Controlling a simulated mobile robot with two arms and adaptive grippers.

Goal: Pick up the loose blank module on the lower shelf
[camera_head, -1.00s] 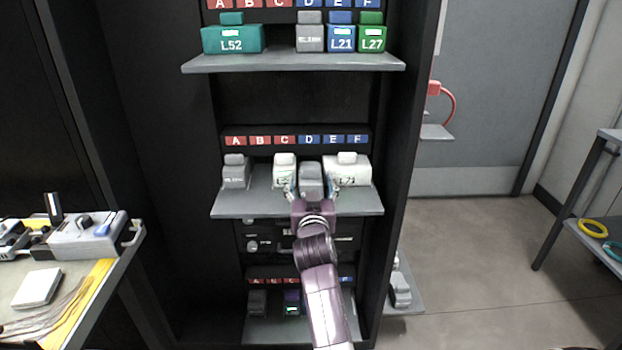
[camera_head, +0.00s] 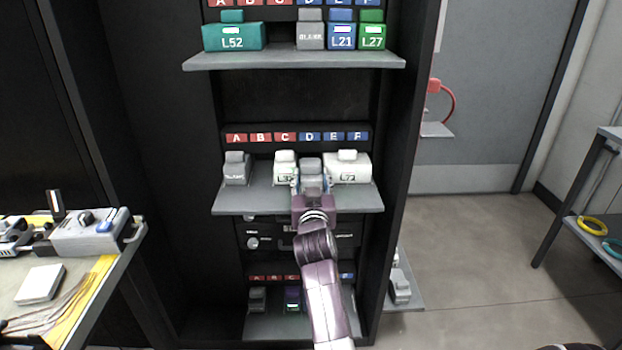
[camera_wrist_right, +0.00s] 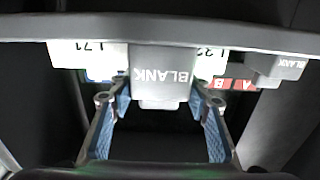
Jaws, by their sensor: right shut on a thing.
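A grey blank module (camera_head: 311,165) sits on the shelf at mid-height (camera_head: 235,203), between a white module marked L32 (camera_head: 285,168) and a wider white module marked L71 (camera_head: 348,168). My right gripper (camera_head: 312,186) is shut on this grey module from the front, one finger on each side. In the right wrist view the module's BLANK label (camera_wrist_right: 161,77) shows upside down between the blue-padded fingers (camera_wrist_right: 163,105). The module still appears at shelf level. Another grey blank module (camera_head: 236,169) stands at that shelf's left end. My left gripper is not in view.
The upper shelf (camera_head: 290,62) holds several labelled modules. A grey module (camera_head: 400,288) rests on a side ledge. A workbench (camera_head: 95,318) is at left.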

